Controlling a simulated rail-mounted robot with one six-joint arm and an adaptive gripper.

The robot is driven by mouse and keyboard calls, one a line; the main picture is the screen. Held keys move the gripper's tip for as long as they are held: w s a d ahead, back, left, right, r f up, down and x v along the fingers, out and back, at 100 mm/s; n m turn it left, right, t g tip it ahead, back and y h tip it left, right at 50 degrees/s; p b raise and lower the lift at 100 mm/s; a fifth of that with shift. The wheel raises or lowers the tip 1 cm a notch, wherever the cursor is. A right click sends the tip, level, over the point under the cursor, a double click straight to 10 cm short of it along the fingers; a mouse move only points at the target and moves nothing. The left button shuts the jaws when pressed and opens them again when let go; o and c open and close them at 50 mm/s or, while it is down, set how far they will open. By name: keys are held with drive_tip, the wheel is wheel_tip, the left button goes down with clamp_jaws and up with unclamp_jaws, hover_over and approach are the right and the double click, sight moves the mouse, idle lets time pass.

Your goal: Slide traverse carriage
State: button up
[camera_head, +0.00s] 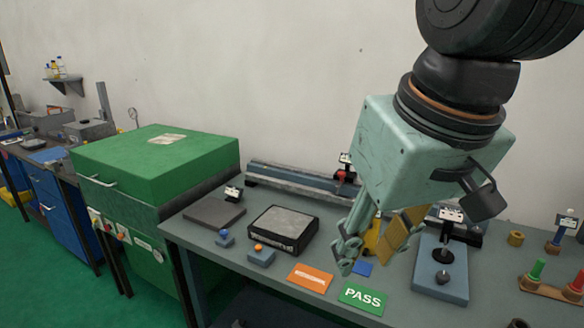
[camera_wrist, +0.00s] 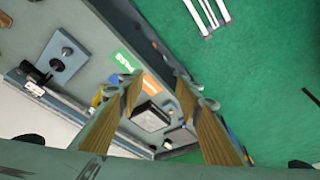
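A long grey rail (camera_head: 300,183) runs along the back of the bench. A small carriage-like block with a red part (camera_head: 345,176) sits on it, partly hidden behind my gripper; I cannot tell for sure that it is the traverse carriage. The rail also shows at the lower left of the wrist view (camera_wrist: 70,108). My gripper (camera_head: 365,262) hangs above the bench, in front of the rail and apart from it. Its fingers are spread with nothing between them, as the wrist view also shows (camera_wrist: 158,86).
A black-framed scale-like plate (camera_head: 283,228), an orange card (camera_head: 310,278) and a green PASS card (camera_head: 362,298) lie on the bench. A blue-grey plate with a black knob (camera_head: 441,272) is right of my gripper. A green cabinet (camera_head: 155,165) stands left.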

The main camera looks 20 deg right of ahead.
drive_tip(key=w+d+r+p, duration=0.2)
drive_tip(key=w+r, duration=0.1)
drive_tip(key=w, duration=0.5)
drive_tip(key=w+d+r+p, duration=0.1)
drive_tip(key=w+r+p, duration=0.15)
drive_tip(key=w, duration=0.65)
drive_tip(key=p, duration=1.2)
hover_over(342, 173)
drive_tip(key=s, duration=0.6)
wheel_tip(342, 173, down, 13)
drive_tip(key=shift+w+d+r+t, duration=0.1)
drive_tip(key=shift+w+r+t, duration=0.1)
drive_tip(key=shift+t, duration=0.1)
drive_tip(key=shift+f, duration=0.25)
drive_tip(key=shift+x, duration=6.75)
drive_tip(key=shift+c, duration=0.3)
clamp_jaws()
